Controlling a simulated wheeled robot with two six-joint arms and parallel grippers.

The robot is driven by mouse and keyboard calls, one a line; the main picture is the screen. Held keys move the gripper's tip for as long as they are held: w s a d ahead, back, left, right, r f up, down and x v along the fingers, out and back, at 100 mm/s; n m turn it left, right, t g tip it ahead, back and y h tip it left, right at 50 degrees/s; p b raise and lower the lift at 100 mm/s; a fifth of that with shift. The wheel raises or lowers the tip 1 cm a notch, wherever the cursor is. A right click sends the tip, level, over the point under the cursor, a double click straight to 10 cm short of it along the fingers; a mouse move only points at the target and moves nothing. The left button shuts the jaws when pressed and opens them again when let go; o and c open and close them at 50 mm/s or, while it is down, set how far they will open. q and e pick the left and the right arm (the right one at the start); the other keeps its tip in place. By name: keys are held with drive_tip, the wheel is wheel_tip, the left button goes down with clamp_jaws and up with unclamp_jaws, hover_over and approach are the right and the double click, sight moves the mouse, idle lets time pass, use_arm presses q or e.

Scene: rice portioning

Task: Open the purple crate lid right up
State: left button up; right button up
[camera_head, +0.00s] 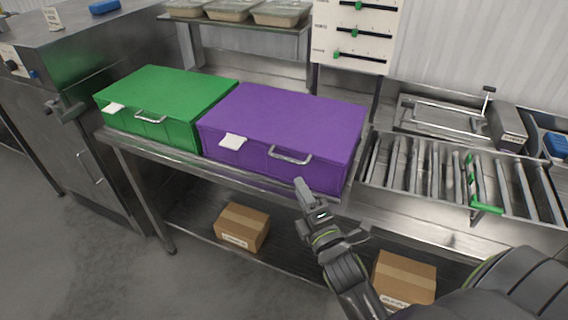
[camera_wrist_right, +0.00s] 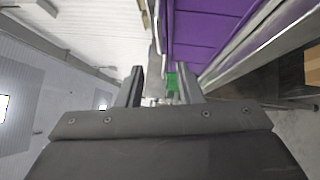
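The purple crate (camera_head: 285,115) stands on the steel bench with its lid (camera_head: 290,108) down flat. A metal handle (camera_head: 290,156) is on its front, with a white label (camera_head: 233,141) to the left of it. My right gripper (camera_head: 303,186) is just in front of and below the handle, apart from it as far as I can tell. In the right wrist view its two fingers (camera_wrist_right: 160,88) stand apart with nothing between them. The crate's purple side (camera_wrist_right: 205,35) shows beyond them, with a metal bar next to it. My left gripper is not in view.
A green crate (camera_head: 168,100) stands close against the purple one on the left. A roller conveyor (camera_head: 430,175) is on the right. A shelf with filled trays (camera_head: 282,12) and a slider panel (camera_head: 355,35) are behind. Cardboard boxes (camera_head: 242,227) lie below.

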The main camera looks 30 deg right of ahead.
sight(284, 157)
drive_tip(key=w, duration=0.3)
drive_tip(key=w+d+r, duration=0.1)
drive_tip(key=w, duration=0.7)
drive_tip(key=shift+d+r, duration=0.15)
drive_tip(key=shift+r, duration=0.15)
drive_tip(key=shift+c, duration=0.2)
clamp_jaws()
